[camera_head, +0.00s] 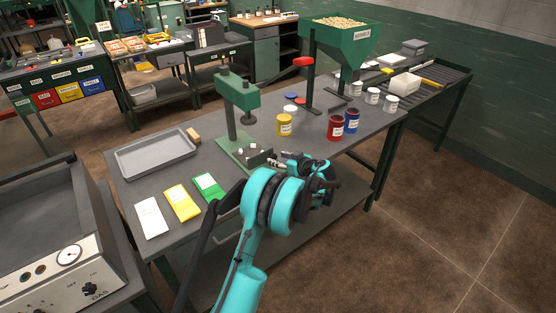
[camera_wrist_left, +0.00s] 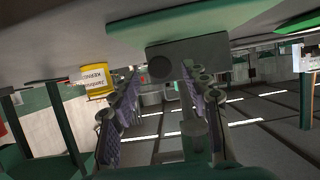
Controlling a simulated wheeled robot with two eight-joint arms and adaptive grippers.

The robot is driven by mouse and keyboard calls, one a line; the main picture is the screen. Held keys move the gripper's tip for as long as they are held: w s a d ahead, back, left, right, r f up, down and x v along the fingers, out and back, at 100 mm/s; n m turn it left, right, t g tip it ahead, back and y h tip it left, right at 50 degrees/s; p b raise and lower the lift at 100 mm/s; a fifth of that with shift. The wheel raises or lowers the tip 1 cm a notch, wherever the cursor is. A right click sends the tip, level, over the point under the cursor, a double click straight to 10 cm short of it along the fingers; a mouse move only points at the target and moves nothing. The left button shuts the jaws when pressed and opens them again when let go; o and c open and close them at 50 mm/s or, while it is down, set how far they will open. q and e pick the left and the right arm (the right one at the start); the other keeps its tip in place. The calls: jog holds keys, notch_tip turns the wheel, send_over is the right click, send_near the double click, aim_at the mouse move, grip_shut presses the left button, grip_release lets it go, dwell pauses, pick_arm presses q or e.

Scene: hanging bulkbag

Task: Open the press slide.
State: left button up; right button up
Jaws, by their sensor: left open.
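The green press (camera_head: 238,95) stands upright on the grey table, on a flat green base. At its foot is a dark grey slide block (camera_head: 254,158) with small pale spots on top. In the left wrist view the slide block (camera_wrist_left: 190,58) shows a dark round spot on its face, with the green base (camera_wrist_left: 180,22) along it. My left gripper (camera_head: 284,163) is just to the right of the block, pointing at it. In the wrist view its two fingers (camera_wrist_left: 160,78) are apart, with nothing held between them. I cannot tell whether a fingertip touches the block. My right gripper is not in view.
A yellow jar (camera_head: 285,124), a red jar (camera_head: 335,127) and a blue jar (camera_head: 352,120) stand behind my gripper. A grey tray (camera_head: 155,157) and several packets (camera_head: 182,201) lie left of the press. A green hopper (camera_head: 343,38) rises behind. Floor is clear at right.

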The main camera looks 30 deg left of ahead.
pick_arm(q)
jog(key=shift+x, duration=1.15)
jog(key=shift+c, duration=0.4)
